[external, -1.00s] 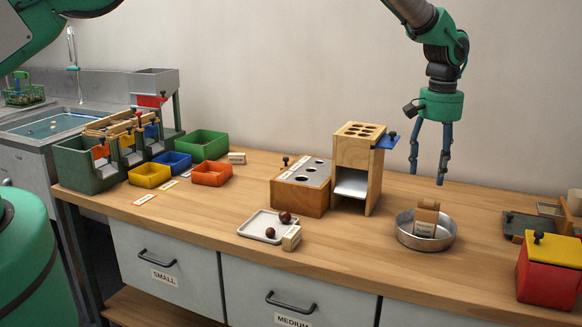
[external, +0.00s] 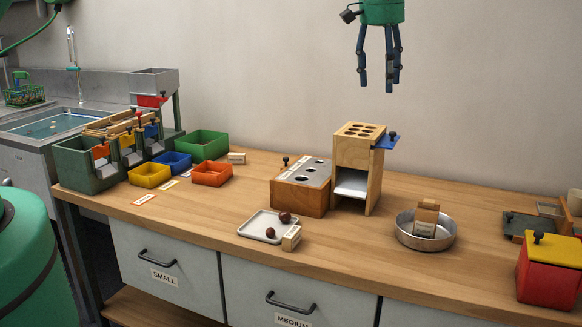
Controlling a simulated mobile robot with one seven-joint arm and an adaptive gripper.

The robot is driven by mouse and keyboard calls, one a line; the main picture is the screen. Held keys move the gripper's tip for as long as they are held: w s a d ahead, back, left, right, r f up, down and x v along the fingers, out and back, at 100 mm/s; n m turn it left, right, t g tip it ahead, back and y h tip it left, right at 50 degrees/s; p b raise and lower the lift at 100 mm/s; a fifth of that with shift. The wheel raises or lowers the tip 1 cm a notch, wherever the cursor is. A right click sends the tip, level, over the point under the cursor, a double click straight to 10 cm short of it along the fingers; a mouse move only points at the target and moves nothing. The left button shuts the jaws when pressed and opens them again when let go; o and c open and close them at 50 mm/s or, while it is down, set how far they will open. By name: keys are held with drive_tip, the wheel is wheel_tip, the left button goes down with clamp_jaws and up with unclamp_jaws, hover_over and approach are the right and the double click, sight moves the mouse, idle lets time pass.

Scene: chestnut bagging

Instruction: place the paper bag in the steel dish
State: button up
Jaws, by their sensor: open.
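The brown paper bag (external: 427,214) stands inside the round steel dish (external: 404,238) on the right part of the workbench. It leans slightly and has a pale label low on its front. My gripper (external: 379,80) is high above the bench, near the top of the external view, up and to the left of the dish. Its blue fingers point down, spread open and empty, well apart from the bag.
A wooden box with a holed top (external: 360,131) stands left of the dish. A white tray (external: 250,228) holds two chestnuts. A red and yellow box (external: 546,275) sits at the right. Coloured bins, including a green one (external: 203,145), are at the left.

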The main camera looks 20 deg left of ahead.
drive_tip(key=s+a+r+t, duration=0.1)
drive_tip(key=s+a+r, duration=0.7)
drive_tip(key=a+r, duration=0.35)
drive_tip(key=s+a+r+t, duration=0.1)
drive_tip(key=s+a+r, duration=0.8)
drive_tip(key=a+r, duration=0.3)
drive_tip(key=s+a+r+t, duration=0.1)
drive_tip(key=s+a+r, duration=0.1)
drive_tip(key=s+a, duration=0.95)
drive_tip(key=s+a+f, duration=0.2)
drive_tip(key=s, duration=0.7)
drive_tip(key=s+a+f+t, duration=0.1)
drive_tip(key=s+a, duration=0.2)
drive_tip(key=s, duration=0.6)
drive_tip(key=shift+f+t+y, duration=0.3)
drive_tip(key=shift+f, duration=0.1)
drive_tip(key=shift+s, duration=0.1)
wheel_tip(320, 180, down, 4)
drive_tip(key=b, duration=0.4)
drive_tip(key=shift+f, duration=0.2)
